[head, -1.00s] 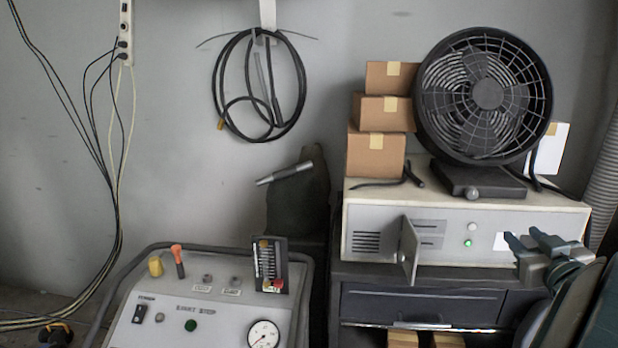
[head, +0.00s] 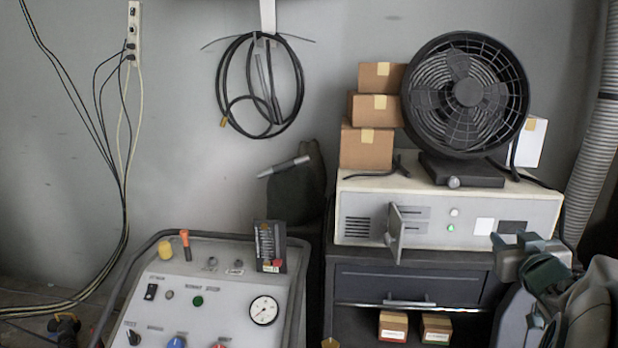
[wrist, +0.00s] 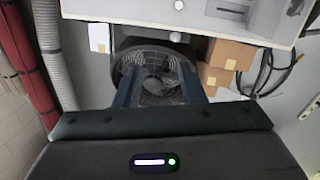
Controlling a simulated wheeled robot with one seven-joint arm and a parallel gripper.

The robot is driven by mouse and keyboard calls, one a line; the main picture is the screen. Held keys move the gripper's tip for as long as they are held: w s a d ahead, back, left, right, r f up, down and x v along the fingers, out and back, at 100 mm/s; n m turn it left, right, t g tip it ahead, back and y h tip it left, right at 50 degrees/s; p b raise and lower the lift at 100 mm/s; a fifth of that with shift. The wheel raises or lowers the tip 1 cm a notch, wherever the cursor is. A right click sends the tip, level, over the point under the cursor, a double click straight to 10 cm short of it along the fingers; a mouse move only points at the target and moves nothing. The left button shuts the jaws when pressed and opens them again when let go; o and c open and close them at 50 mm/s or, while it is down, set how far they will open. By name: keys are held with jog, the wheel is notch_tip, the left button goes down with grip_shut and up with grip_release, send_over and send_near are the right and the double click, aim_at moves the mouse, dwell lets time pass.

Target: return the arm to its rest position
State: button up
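My gripper (head: 513,241) is at the right of the head view, in front of the right end of the pale equipment box. In the wrist view its two dark fingers (wrist: 160,78) stand apart with nothing held between them, so it is open. The wrist view is upside down and shows the fan behind the gap. My folded arm fills the lower right corner of the head view.
A black fan (head: 467,95) and stacked cartons (head: 367,148) stand on the pale box (head: 360,198), whose small door (head: 394,233) is ajar. A control console (head: 215,285) stands left. A grey corrugated hose (head: 595,150) runs down the right.

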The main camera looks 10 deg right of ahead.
jog(key=s+a+f+g+y, duration=0.1)
jog(key=s+a+f+g, duration=0.2)
jog(key=a, duration=0.4)
jog(key=s+a+f+g+y, duration=0.1)
jog(key=a+f+g, duration=0.2)
jog(key=a+f, duration=0.3)
jog(key=s+a+f+g+y, duration=0.1)
jog(key=s+a+f+g, duration=0.15)
jog(key=a, duration=0.55)
jog(key=s+a+f+n+g+y+p, duration=0.1)
jog(key=s+a+f+g+y, duration=0.1)
jog(key=s+a, duration=0.6)
jog(key=shift+a+f+g, duration=0.5)
jog(key=shift+a+g, duration=0.1)
jog(key=shift+g, duration=0.65)
jog(key=shift+w, duration=0.1)
